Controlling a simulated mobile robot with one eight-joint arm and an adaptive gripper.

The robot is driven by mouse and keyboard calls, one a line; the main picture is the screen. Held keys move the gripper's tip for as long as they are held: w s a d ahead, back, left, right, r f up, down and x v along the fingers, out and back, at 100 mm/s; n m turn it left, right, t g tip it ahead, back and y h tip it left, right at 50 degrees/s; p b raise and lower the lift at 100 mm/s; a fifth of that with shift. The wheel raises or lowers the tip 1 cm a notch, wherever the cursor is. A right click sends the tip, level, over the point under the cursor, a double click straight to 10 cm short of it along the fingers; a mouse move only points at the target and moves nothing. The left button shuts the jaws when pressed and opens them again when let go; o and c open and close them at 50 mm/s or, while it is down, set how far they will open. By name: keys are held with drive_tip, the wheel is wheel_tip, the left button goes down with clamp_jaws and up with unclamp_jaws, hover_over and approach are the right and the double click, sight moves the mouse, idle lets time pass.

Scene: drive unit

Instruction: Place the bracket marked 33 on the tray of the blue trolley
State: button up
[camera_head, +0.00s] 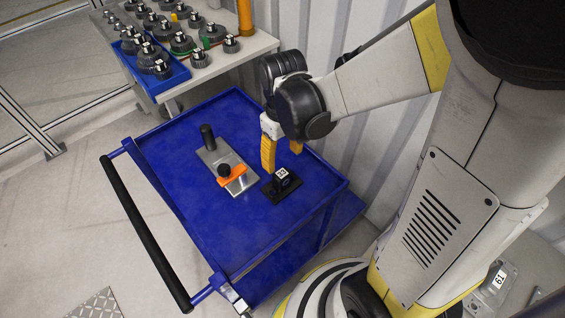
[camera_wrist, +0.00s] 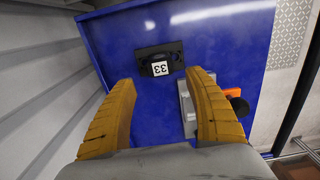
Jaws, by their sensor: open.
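The bracket marked 33 (camera_head: 281,186) is black with a white label and rests on the blue trolley tray (camera_head: 245,232). In the wrist view the bracket (camera_wrist: 160,62) lies on the tray, and its 33 label appears upside down. My gripper (camera_head: 281,160) has two yellow fingers, spread apart and empty. It is above the tray, close to the bracket. In the wrist view the gripper (camera_wrist: 162,95) shows its fingertips short of the bracket, one to each side below it, with no contact visible.
A table with a blue bin (camera_head: 178,75) of gears stands behind the trolley. A corrugated wall (camera_head: 340,45) is behind my arm. The tray's front area is clear.

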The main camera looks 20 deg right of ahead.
drive_tip(key=s+r+m+t, duration=0.1)
drive_tip(key=s+r+t, duration=0.2)
drive_tip(key=r, duration=0.4)
drive_tip(key=s+r+m+t, duration=0.2)
drive_tip(key=r+t, duration=0.2)
drive_tip(key=r, duration=0.3)
drive_tip(key=shift+s+d+m, duration=0.2)
drive_tip(key=shift+s+m, duration=0.1)
drive_tip(key=shift+s, duration=0.1)
